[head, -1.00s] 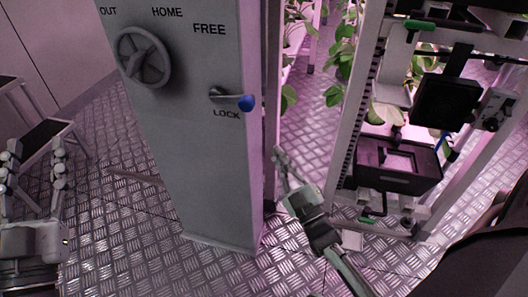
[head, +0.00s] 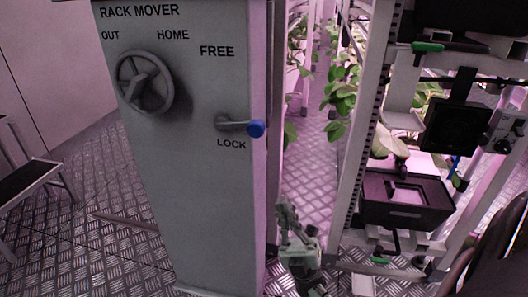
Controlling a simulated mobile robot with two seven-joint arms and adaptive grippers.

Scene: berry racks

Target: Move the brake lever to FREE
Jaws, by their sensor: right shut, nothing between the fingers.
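The brake lever (head: 236,125) is a short grey handle with a blue knob (head: 257,129) on the front of the grey rack mover column (head: 205,190). It points right, roughly level, between the word FREE (head: 217,51) above and LOCK (head: 231,143) below. My right gripper (head: 284,212) is shut and empty, below and to the right of the knob, beside the column's right edge and apart from the lever. My left gripper is out of view.
A spoked handwheel (head: 145,82) sits on the column's upper left. A rack frame with a black tray (head: 405,199) and a black box (head: 458,126) stands at the right. Leafy plants (head: 340,92) grow behind. A low step (head: 32,183) stands at the left on the patterned metal floor.

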